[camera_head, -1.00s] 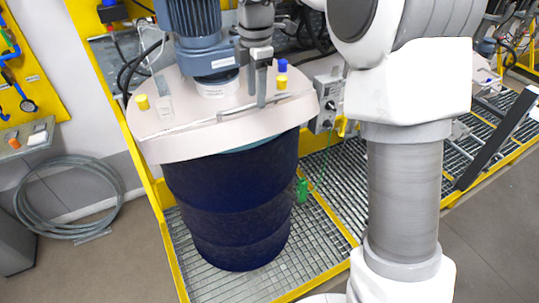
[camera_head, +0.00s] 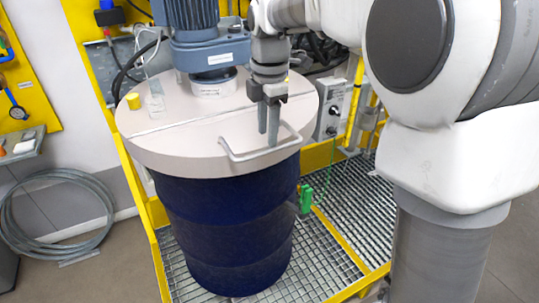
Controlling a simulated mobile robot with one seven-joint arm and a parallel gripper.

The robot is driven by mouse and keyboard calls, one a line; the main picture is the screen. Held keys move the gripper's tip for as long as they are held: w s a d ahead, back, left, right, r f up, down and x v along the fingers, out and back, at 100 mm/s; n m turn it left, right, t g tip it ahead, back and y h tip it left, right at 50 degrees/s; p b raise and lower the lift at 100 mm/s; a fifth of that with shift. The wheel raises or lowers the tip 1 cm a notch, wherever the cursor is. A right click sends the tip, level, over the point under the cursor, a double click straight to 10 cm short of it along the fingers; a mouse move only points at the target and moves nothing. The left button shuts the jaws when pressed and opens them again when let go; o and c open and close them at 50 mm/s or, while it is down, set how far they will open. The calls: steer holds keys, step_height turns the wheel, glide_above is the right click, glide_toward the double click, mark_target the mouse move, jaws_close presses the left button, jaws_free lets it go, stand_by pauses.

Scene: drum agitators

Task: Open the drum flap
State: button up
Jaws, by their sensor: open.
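The blue drum (camera_head: 225,230) stands upright under a round, pale lid. The drum flap (camera_head: 190,156) is the front part of this lid, in front of a thin seam, and lies flat and closed. A pale bar handle (camera_head: 262,154) is fixed on the flap near its front right edge. My gripper (camera_head: 268,133) points down at the handle, with its two fingers apart. The front finger overlaps the handle bar in the picture. I cannot tell whether it touches the bar, and nothing is clearly held.
A blue-grey motor (camera_head: 211,45) stands on the lid behind the flap. A grey control box (camera_head: 330,106) is right of the drum. Metal grating (camera_head: 325,215) with yellow edges surrounds the drum. A coiled hose (camera_head: 60,215) leans at the left.

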mark_target(269, 150)
steer(key=shift+s+d+f+t+y+b, duration=0.1)
steer(key=shift+s+f+t+b, duration=0.1)
steer(key=shift+f+b, duration=0.45)
steer(key=shift+s+f+t+y+b, duration=0.1)
steer(key=shift+f+t+b, duration=0.1)
steer(key=shift+f+b, duration=0.45)
steer(key=shift+s+d+f+t+y+b, duration=0.15)
steer(key=shift+f+b, duration=0.25)
steer(key=shift+b, duration=0.4)
steer(key=shift+a, duration=0.1)
